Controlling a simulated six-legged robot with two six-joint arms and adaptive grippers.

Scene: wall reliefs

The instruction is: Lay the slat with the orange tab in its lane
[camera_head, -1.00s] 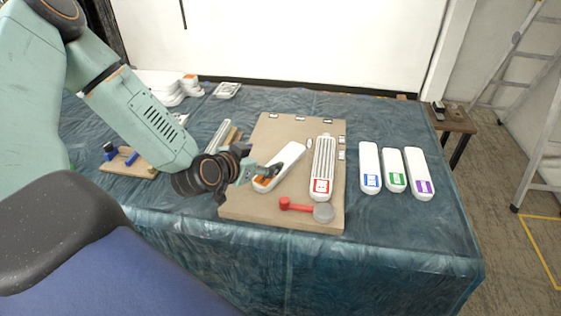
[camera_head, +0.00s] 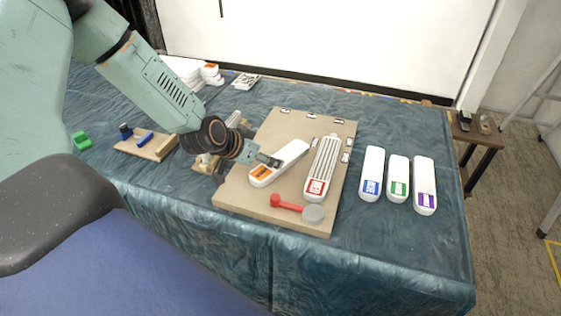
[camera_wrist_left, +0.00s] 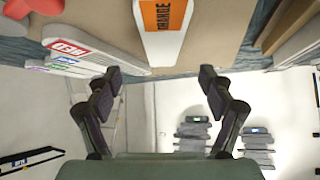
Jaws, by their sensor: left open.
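The white slat with the orange tab (camera_head: 285,159) lies on the tan board (camera_head: 240,190), slanted beside the red-tabbed slat (camera_head: 323,160). Its orange tab (camera_head: 261,173) faces the near left. My left gripper (camera_head: 269,160) is open at the left side of the orange slat, with its fingertips close to it; contact is unclear. In the left wrist view, the two fingers (camera_wrist_left: 160,78) are apart with nothing between them, and the orange slat (camera_wrist_left: 161,45) shows beyond them. Part of the board's left side is hidden by my arm. My right gripper is not in view.
Blue- (camera_head: 372,170), green- (camera_head: 398,175) and purple-tabbed (camera_head: 424,180) slats lie right of the board. A wooden block with blue pieces (camera_head: 148,145) stands left.

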